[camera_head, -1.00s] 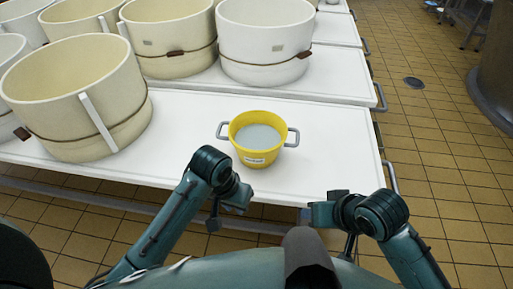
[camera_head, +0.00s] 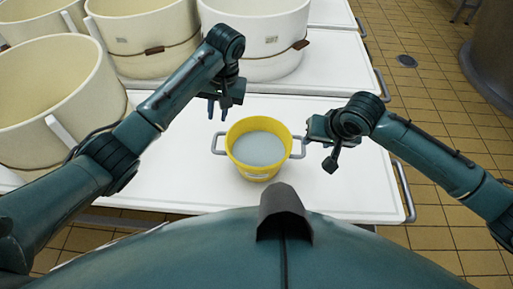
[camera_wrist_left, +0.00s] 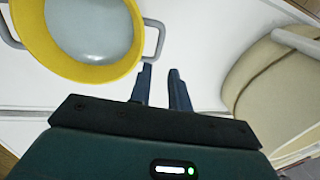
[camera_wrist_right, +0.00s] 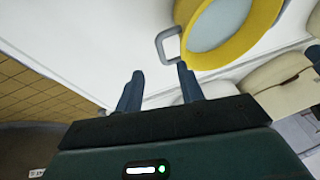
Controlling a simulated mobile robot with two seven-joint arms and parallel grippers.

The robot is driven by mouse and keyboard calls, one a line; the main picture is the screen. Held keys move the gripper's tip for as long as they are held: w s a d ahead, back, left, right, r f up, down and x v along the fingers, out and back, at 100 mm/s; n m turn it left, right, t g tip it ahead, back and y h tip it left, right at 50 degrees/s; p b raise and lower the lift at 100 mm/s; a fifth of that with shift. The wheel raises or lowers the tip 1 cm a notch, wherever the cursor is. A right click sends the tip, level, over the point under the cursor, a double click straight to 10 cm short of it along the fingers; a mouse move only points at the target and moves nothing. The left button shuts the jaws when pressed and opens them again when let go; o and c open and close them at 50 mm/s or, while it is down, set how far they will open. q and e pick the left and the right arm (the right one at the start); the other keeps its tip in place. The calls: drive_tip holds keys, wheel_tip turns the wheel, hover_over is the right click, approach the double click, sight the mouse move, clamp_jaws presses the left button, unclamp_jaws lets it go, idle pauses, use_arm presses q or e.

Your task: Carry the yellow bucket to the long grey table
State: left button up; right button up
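The yellow bucket (camera_head: 245,173) stands upright on a white table (camera_head: 340,188), with a pale grey fill inside and a grey handle on each side. My left gripper (camera_head: 218,112) is open above and behind the bucket's left handle (camera_head: 219,143). In the left wrist view that handle (camera_wrist_left: 160,40) lies just beyond the fingertips, not between them. My right gripper (camera_head: 309,139) is open beside the right handle (camera_head: 298,150). In the right wrist view that handle (camera_wrist_right: 161,45) lies ahead of the fingers, apparently not gripped. I cannot identify the long grey table in these views.
Large cream vats stand at the left (camera_head: 60,100) and behind the bucket (camera_head: 265,40), close to my left arm. More white tables continue behind. Tiled floor (camera_head: 425,120) is clear to the right, with a drain and a large dark round vessel (camera_head: 490,60) at the far right.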

sight(215, 140)
use_arm(q)
drive_tip(key=shift+s, duration=0.1)
use_arm(e)
drive_tip(key=shift+s, duration=0.1)
